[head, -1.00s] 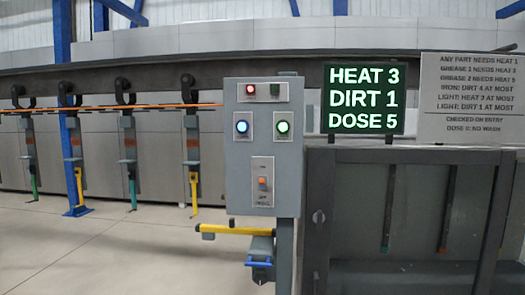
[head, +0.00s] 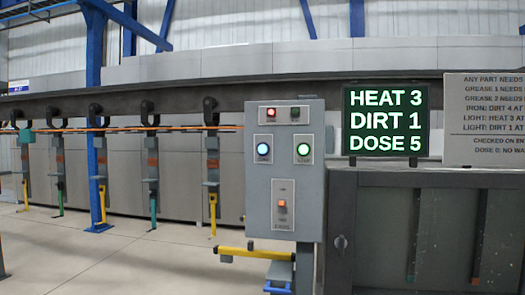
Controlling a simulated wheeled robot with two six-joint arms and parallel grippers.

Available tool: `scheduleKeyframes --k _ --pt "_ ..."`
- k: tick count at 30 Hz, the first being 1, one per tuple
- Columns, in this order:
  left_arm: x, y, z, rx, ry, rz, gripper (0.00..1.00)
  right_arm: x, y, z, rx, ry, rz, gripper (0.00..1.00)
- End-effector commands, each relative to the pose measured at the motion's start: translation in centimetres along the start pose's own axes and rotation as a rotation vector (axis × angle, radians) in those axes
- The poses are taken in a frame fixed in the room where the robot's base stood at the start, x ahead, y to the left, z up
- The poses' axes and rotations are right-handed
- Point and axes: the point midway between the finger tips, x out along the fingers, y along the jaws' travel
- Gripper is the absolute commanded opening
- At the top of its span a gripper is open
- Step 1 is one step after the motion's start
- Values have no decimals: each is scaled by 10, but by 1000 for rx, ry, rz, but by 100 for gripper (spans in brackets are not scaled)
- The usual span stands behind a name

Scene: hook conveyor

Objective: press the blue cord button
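The blue button (head: 263,148) is a round, lit button on the upper left of a grey control box (head: 312,205). A small label sits under it, too small to read surely. A green round button (head: 303,149) is to its right on the same box. Above them are a red lamp (head: 271,115) and a dark green lamp (head: 295,113). An orange switch (head: 282,204) is on the plate below. Neither of my grippers shows in the head view, and nothing covers the blue button.
A yellow bar (head: 250,252) and a blue part (head: 278,289) stick out below the box. A lit sign (head: 386,121) reads HEAT 3, DIRT 1, DOSE 5. A grey cabinet (head: 385,235) stands at right. Several hooks hang from a rail at left, along an orange cord (head: 180,129).

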Motion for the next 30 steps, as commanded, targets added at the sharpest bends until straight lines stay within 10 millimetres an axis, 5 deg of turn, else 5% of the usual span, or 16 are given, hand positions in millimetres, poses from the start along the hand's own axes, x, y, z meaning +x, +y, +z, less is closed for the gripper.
scheduleKeyframes --k 6,12,13,30 --pt "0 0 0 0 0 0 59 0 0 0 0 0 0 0" --pt "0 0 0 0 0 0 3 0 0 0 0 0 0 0" --pt "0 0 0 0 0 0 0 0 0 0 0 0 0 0" --pt "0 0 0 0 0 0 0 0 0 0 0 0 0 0"
